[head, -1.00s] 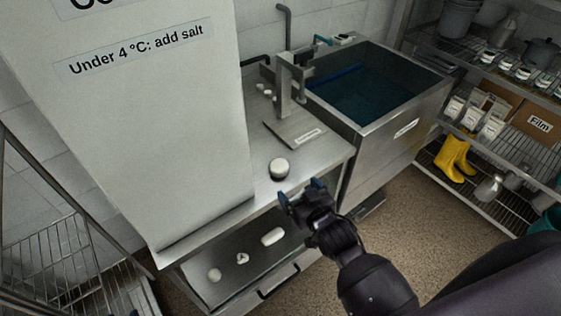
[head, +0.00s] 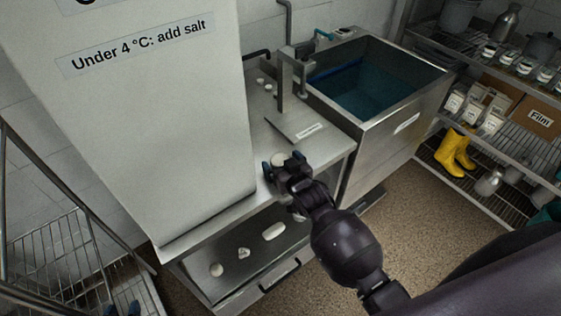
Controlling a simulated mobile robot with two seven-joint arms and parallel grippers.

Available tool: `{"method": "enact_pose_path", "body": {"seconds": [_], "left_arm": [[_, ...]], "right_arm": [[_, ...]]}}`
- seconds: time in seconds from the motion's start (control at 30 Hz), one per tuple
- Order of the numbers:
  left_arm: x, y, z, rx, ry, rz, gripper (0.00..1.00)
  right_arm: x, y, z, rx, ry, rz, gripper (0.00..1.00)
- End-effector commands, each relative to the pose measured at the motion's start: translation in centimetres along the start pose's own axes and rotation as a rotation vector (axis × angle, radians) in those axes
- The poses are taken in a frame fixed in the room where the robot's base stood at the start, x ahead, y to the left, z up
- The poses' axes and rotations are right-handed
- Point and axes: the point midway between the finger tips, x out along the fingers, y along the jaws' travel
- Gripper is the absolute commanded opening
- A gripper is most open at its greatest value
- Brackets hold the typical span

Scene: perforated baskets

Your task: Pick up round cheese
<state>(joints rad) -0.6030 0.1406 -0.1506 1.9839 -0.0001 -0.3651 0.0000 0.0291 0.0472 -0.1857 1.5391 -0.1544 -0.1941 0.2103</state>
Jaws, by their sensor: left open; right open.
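The round cheese (head: 278,158), a small white disc, lies on the steel counter near its front edge. My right gripper (head: 283,164) is open at the cheese, with one blue fingertip on each side of it. The gripper hides the near part of the cheese, and I cannot tell whether the fingers touch it. The blue fingertips of my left gripper (head: 123,310) show at the bottom edge at lower left, open and far from the cheese.
A tall white cabinet (head: 160,130) stands left of the cheese. A press stand (head: 296,128) is behind it, and a water-filled steel sink (head: 405,125) to the right. Several white pieces lie on the lower shelf (head: 225,292). A wire rack (head: 40,250) is at left.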

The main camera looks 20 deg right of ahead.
Motion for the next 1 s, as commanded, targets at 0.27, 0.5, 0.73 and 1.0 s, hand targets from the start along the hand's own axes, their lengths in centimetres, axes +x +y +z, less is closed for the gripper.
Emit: {"method": "enact_pose_path", "body": {"seconds": [0.27, 0.5, 0.73, 1.0], "left_arm": [[0.0, 0.0, 0.1, 0.0, -0.001, 0.0, 0.43], [0.0, -0.1, 0.2, 0.001, -0.003, -0.001, 0.43], [-0.1, -0.1, 0.2, 0.001, -0.005, -0.001, 0.43], [-0.1, -0.1, 0.1, 0.001, -0.005, -0.001, 0.43]], "right_arm": [[0.3, 0.0, 0.0, 0.0, 0.001, 0.0, 0.9], [0.2, 0.0, 0.0, 0.0, 0.001, 0.0, 0.54], [0.2, 0.0, 0.0, 0.0, 0.001, 0.0, 0.37], [0.1, 0.0, -1.1, 0.0, 0.004, 0.0, 0.37]]}}
